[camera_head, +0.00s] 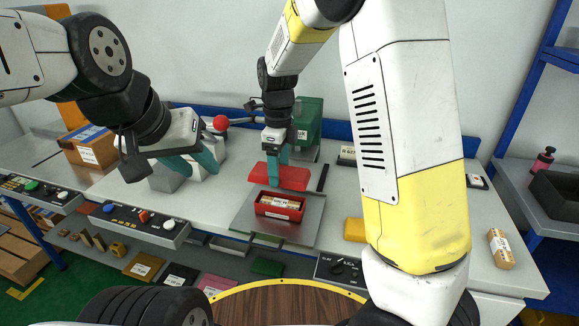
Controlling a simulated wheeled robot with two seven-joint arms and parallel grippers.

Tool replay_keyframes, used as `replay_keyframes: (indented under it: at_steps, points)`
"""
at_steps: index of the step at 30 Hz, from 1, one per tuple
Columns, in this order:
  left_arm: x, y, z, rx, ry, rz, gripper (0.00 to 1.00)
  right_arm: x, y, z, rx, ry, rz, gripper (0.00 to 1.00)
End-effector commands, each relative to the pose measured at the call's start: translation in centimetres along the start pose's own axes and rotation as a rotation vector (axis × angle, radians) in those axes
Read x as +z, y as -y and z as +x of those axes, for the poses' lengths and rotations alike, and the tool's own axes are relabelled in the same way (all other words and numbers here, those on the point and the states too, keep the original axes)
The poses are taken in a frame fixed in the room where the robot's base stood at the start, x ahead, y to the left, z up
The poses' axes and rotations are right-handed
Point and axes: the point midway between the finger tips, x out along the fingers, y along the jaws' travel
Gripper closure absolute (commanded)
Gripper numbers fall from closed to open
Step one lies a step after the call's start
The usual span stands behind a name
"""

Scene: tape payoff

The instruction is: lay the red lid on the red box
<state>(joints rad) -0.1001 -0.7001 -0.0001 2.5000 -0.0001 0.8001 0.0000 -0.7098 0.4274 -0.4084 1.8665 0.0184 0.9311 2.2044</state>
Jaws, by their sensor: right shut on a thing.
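The red box (279,213) stands on a grey metal plate on the bench, its top uncovered, with pale labelled items inside. The red lid (293,180) is just behind and above the box in the picture, slightly tilted. My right gripper (277,163) points down and its teal fingers are shut on the lid. I cannot tell exactly how high the lid is above the bench. My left gripper (192,165) is to the left, with its teal fingers spread apart and nothing seen between them, in front of a grey machine.
The grey plate (244,222) lies at the bench's front edge. A red ball knob (221,123) on a lever stands behind, near a green machine (308,120). A yellow block (355,230) is to the right, beside my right arm. A cardboard box (90,150) is at left.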

Motion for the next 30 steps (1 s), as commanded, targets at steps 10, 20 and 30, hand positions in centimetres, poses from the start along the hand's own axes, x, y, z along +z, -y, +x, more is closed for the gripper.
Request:
replay_keyframes:
  at_steps: [10, 20, 30]
  points:
    - [0.0, 0.0, 0.0, 0.0, 0.0, 0.0, 0.64, 0.0, 0.0, 2.6, 0.001, -0.002, 0.0, 0.7]
    - [0.0, 0.0, 0.0, 0.0, 0.0, 0.0, 0.64, 0.0, 0.0, 5.6, 0.002, -0.002, 0.0, 0.7]
    - [0.0, 0.0, 0.0, 0.0, 0.0, 0.0, 0.64, 0.0, 0.0, 6.7, 0.001, -0.001, 0.0, 0.7]
